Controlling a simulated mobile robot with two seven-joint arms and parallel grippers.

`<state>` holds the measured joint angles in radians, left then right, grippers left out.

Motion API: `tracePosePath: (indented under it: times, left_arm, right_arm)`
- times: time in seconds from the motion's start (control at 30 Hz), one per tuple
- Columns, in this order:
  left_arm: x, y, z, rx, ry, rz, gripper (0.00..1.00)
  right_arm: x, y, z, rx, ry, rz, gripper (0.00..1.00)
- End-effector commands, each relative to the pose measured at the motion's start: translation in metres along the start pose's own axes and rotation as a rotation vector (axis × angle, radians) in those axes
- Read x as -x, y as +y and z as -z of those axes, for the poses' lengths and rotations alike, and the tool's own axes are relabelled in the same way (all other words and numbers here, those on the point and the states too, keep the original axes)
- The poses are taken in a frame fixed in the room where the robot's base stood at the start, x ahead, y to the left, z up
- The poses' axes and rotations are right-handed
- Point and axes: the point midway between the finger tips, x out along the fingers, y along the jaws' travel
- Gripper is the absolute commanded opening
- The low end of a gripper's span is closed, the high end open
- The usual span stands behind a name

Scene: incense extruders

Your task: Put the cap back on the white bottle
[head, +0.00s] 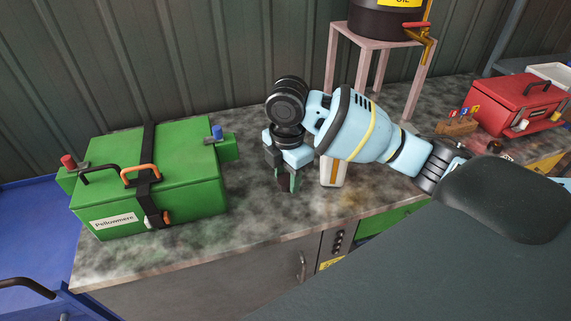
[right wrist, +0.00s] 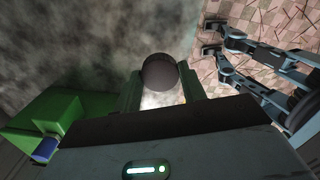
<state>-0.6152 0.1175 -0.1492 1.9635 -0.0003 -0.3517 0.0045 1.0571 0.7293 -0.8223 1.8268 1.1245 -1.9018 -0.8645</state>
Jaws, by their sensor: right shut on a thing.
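My right gripper (head: 288,182) points down over the bench, left of the white bottle. It is shut on a dark round piece, which looks like the cap (right wrist: 160,72), held between both fingers in the right wrist view. In the head view the piece is small and dark between the fingers. The white bottle (head: 326,172) with an orange-brown stripe stands upright on the bench just right of the gripper. My right forearm hides its top, so I cannot see its mouth. My left gripper is not in view.
A green case (head: 190,190) with a black strap stands left on the mottled bench (head: 255,222). A pink stand (head: 390,46) carries a dark drum (head: 375,22) behind. A red toolbox (head: 505,100) stands far right. Bare bench lies between the case and the gripper.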

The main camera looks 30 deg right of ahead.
Motion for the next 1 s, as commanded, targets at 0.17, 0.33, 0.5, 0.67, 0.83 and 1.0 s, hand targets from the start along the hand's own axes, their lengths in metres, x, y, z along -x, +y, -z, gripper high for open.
tracePosePath:
  times: [0.17, 0.33, 0.5, 0.67, 0.83, 1.0]
  left_arm:
    - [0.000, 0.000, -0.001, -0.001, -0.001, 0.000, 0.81]
    - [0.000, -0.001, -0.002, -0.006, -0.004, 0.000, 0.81]
    - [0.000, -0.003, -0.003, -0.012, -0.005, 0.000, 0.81]
    - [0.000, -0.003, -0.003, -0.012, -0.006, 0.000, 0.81]
    - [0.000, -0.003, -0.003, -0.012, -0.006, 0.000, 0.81]
    - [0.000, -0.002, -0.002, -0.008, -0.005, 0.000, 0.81]
  right_arm:
    - [0.001, -0.011, 0.011, -0.298, -0.001, 0.000, 0.17]
    - [0.002, -0.021, 0.020, -0.591, -0.001, 0.001, 0.17]
    - [0.003, -0.032, 0.029, -0.884, -0.001, 0.001, 0.17]
    - [0.003, -0.042, 0.038, -1.158, -0.002, 0.002, 0.17]
    - [0.004, -0.053, 0.045, -1.424, -0.003, 0.004, 0.17]
    - [0.004, -0.060, 0.050, -1.607, -0.004, 0.005, 0.17]
